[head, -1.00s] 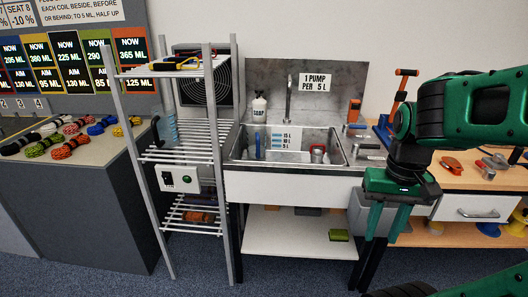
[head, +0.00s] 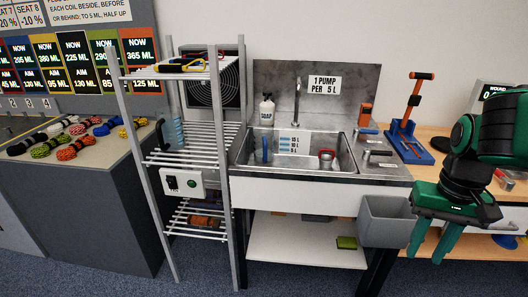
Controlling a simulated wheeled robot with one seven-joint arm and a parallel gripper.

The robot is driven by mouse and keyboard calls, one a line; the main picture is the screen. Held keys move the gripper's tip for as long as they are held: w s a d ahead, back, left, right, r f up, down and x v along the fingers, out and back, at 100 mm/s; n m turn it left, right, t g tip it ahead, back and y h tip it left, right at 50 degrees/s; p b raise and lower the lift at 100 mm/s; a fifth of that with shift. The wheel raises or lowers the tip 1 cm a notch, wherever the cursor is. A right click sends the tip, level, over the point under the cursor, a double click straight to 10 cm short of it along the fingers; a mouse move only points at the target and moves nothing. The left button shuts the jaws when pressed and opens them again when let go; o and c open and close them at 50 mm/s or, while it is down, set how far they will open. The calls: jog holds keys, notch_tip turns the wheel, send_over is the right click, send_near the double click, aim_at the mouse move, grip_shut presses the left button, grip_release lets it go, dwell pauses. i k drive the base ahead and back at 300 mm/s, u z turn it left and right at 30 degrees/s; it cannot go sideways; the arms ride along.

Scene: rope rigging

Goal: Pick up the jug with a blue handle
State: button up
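A blue upright piece (head: 265,149) stands at the left inside the sink. It may be a jug's blue handle, but it is too small to tell. A small metal jug with a red handle (head: 326,159) sits at the right in the sink. My gripper (head: 430,246) points down at the right, in front of the bench and right of the grey bin. Its green fingers are apart with nothing between them. It is well away from the jugs.
The metal sink (head: 240,160) has a rim and back panel. A soap bottle (head: 267,112) stands behind it by the tap. The rack (head: 222,200) has upright posts at the left. A grey bin (head: 385,222) hangs at the sink's right end. An orange-handled tool (head: 408,115) stands on the bench.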

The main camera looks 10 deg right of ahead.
aim_at(264, 147)
jog(key=i, duration=1)
